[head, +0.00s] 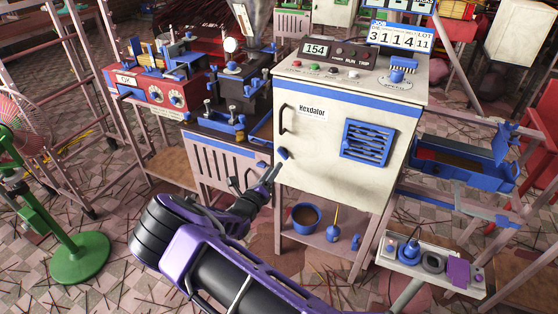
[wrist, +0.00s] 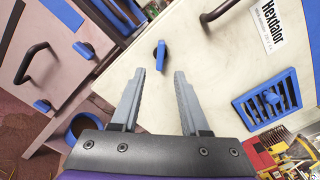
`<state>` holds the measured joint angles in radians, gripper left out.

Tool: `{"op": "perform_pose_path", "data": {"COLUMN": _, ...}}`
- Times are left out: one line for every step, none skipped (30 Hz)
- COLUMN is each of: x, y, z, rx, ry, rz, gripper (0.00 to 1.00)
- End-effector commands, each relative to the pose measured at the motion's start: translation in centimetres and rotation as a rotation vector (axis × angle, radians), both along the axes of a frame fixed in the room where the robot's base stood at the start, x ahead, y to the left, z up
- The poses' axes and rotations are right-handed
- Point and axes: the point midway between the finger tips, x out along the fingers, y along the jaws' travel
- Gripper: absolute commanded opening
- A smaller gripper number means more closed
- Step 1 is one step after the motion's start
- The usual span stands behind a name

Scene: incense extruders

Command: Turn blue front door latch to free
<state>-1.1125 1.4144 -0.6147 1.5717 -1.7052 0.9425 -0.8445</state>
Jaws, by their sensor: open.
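The blue front door latch (head: 282,153) is a small knob at the left edge of the cream cabinet door (head: 330,175), below the black door handle (head: 283,118). In the wrist view the latch (wrist: 160,56) is a blue lever, pointing roughly up and down the picture. My gripper (head: 273,172) is open and empty, close in front of the door's lower left part. In the wrist view the latch appears just beyond and between the fingertips of my gripper (wrist: 157,74), with no contact visible.
A blue louvred vent (head: 367,143) is on the door's right. A second blue latch (wrist: 83,50) and a dark handle (wrist: 37,63) sit on a neighbouring panel. Below the cabinet, a blue bucket (head: 306,215) stands on a shelf. A green-based fan (head: 80,258) is at left.

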Motion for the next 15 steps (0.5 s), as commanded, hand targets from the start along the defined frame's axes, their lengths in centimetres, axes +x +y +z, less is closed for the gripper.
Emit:
{"op": "perform_pose_path", "data": {"x": -1.3, "y": 0.6, "z": 0.1, "rx": -0.001, "ry": 0.001, "rz": 0.004, "gripper": 0.45}}
{"op": "perform_pose_path", "data": {"x": -2.1, "y": 0.9, "z": 0.1, "rx": -0.001, "ry": 0.002, "rz": 0.004, "gripper": 0.45}}
{"op": "perform_pose_path", "data": {"x": -3.0, "y": 1.2, "z": 0.1, "rx": 0.0, "ry": 0.002, "rz": 0.003, "gripper": 0.45}}
{"op": "perform_pose_path", "data": {"x": -3.6, "y": 1.5, "z": 0.2, "rx": -0.001, "ry": 0.001, "rz": 0.004, "gripper": 0.45}}
{"op": "perform_pose_path", "data": {"x": -4.3, "y": 1.7, "z": 0.1, "rx": -0.001, "ry": 0.001, "rz": 0.004, "gripper": 0.45}}
{"op": "perform_pose_path", "data": {"x": -5.2, "y": 2.0, "z": 0.1, "rx": -0.001, "ry": 0.003, "rz": 0.004, "gripper": 0.45}}
{"op": "perform_pose_path", "data": {"x": -5.8, "y": 2.2, "z": 0.1, "rx": 0.0, "ry": 0.002, "rz": 0.003, "gripper": 0.45}}
{"op": "perform_pose_path", "data": {"x": -6.3, "y": 2.4, "z": 0.1, "rx": -0.001, "ry": 0.001, "rz": 0.002, "gripper": 0.45}}
{"op": "perform_pose_path", "data": {"x": -7.0, "y": 2.6, "z": 0.1, "rx": -0.001, "ry": 0.002, "rz": 0.003, "gripper": 0.45}}
{"op": "perform_pose_path", "data": {"x": -7.5, "y": 2.8, "z": 0.1, "rx": 0.0, "ry": 0.002, "rz": 0.003, "gripper": 0.45}}
{"op": "perform_pose_path", "data": {"x": -7.9, "y": 2.9, "z": 0.0, "rx": 0.0, "ry": 0.001, "rz": 0.002, "gripper": 0.45}}
{"op": "perform_pose_path", "data": {"x": -8.4, "y": 3.1, "z": 0.1, "rx": 0.0, "ry": 0.0, "rz": 0.001, "gripper": 0.45}}
{"op": "perform_pose_path", "data": {"x": -8.7, "y": 3.2, "z": 0.1, "rx": 0.0, "ry": 0.0, "rz": 0.001, "gripper": 0.45}}
{"op": "perform_pose_path", "data": {"x": -9.0, "y": 3.3, "z": 0.1, "rx": -0.001, "ry": 0.0, "rz": 0.001, "gripper": 0.45}}
{"op": "perform_pose_path", "data": {"x": -9.3, "y": 3.4, "z": 0.0, "rx": -0.001, "ry": 0.0, "rz": 0.001, "gripper": 0.45}}
